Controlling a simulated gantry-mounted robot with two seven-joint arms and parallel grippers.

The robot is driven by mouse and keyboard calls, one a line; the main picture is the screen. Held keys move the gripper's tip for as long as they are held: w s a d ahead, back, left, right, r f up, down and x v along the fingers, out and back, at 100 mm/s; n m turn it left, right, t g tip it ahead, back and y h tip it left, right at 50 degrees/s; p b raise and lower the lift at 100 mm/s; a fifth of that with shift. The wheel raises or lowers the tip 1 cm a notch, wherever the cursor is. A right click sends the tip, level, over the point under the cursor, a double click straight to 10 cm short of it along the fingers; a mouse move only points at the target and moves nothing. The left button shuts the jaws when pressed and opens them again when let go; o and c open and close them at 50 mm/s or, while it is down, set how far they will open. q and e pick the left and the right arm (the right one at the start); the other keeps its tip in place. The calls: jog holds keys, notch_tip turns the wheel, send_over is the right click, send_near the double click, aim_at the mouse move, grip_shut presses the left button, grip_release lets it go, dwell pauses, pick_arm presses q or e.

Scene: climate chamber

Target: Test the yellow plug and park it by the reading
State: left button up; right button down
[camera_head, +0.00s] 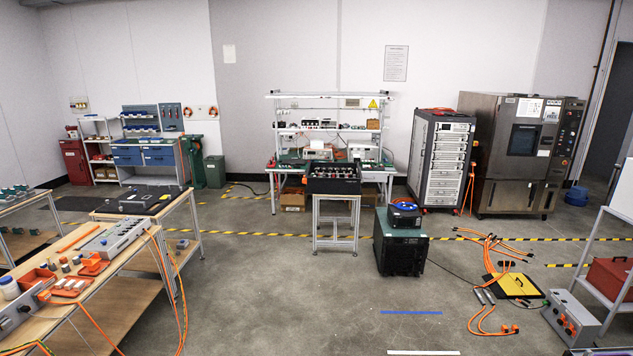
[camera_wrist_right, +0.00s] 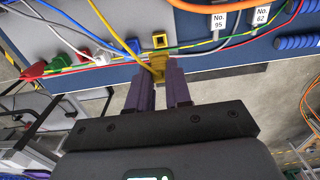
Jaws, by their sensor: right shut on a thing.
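In the right wrist view the yellow plug (camera_wrist_right: 158,66) is between the tips of my right gripper (camera_wrist_right: 161,82), whose purple fingers are shut on it. A yellow wire runs up and left from it. I cannot tell the plug's depth from the panel. No meter reading is legible in either view. My left gripper is in neither view, and the head view shows no gripper.
Wires tagged "No. 95" (camera_wrist_right: 219,20) and "No. 62" (camera_wrist_right: 262,14) cross the panel. The head view shows benches, racks and orange cables (camera_head: 490,246) on the floor.

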jog(key=shift+r, duration=0.25)
